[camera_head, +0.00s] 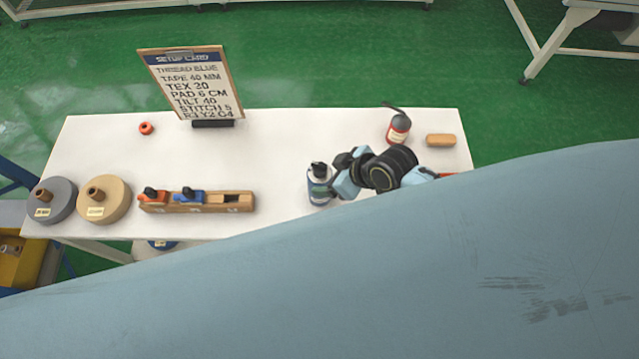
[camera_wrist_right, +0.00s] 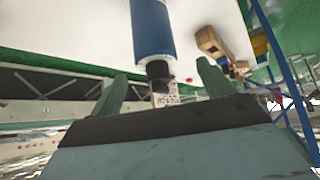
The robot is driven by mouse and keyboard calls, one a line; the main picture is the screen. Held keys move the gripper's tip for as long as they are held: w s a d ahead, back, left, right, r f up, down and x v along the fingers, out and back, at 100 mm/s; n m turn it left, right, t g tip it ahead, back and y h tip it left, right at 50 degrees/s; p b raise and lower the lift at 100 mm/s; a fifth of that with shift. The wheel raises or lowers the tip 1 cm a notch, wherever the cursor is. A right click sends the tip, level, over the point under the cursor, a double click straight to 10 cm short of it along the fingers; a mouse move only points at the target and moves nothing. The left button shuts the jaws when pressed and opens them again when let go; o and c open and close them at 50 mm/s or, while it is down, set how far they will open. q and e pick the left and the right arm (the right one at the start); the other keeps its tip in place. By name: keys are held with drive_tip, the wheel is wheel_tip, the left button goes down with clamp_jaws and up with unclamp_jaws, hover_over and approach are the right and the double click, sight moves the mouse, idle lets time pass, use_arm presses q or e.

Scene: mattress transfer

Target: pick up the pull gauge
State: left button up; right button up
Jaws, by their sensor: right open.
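A white and dark-blue cylinder with a black top (camera_head: 319,186) stands near the front middle of the table; it looks like the pull gauge, but its label is not readable. It also shows in the right wrist view as the blue cylinder (camera_wrist_right: 152,32) with a black end. My right gripper (camera_head: 338,178) is at the right side of the cylinder, low over the table. In the right wrist view its two fingers (camera_wrist_right: 160,88) are apart, with the cylinder's black end showing between them; I cannot tell whether they touch it. My left gripper is not in view.
On the white table (camera_head: 285,150) are a wooden block (camera_head: 215,204) with orange and blue pieces, grey (camera_head: 55,203) and tan (camera_head: 108,203) spools, an orange ring (camera_head: 146,128), a setup card (camera_head: 195,85), a red bottle (camera_head: 398,129) and a tan bar (camera_head: 441,140). The table's middle is clear.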

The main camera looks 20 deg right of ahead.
drive_tip(key=shift+x, duration=0.75)
drive_tip(key=x, duration=0.3)
drive_tip(key=shift+w+d, duration=0.15)
drive_tip(key=shift+w, duration=0.2)
drive_tip(key=shift+w+a+f, duration=0.3)
drive_tip(key=shift+f, duration=0.2)
clamp_jaws()
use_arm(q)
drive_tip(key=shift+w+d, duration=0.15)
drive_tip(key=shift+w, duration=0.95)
